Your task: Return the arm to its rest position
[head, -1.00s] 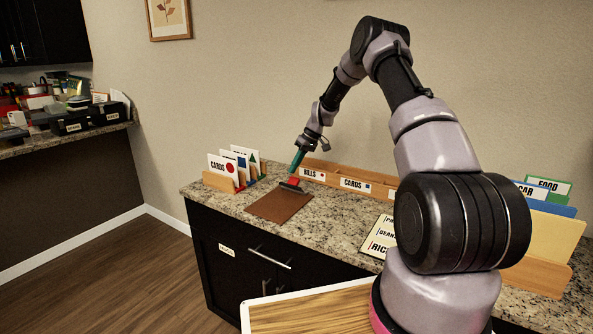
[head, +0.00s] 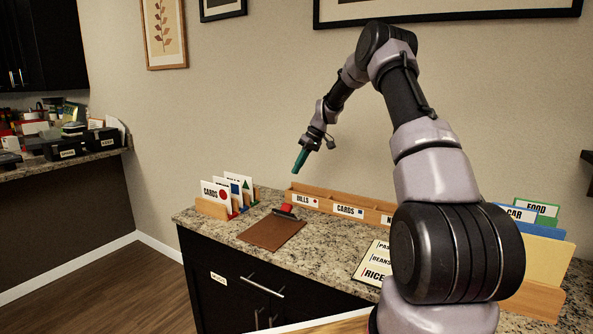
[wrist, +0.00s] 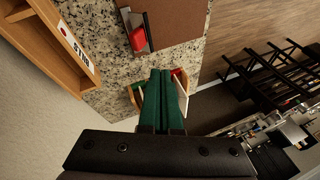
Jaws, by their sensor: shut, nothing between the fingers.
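My gripper (head: 301,160) has green fingers and hangs in the air above the back left of the granite counter (head: 335,250). It is clear of everything below it. In the wrist view the green fingers (wrist: 162,85) are pressed together with nothing between them. My arm rises from the lower right, bends at the top and reaches out to the left.
A brown clipboard (head: 272,232) with a red piece (head: 286,208) at its clip lies below my gripper. A card rack (head: 212,208) stands left of it. A labelled wooden sorter (head: 322,205) runs along the wall. A list card (head: 374,262) and a folder holder (head: 535,300) are farther right.

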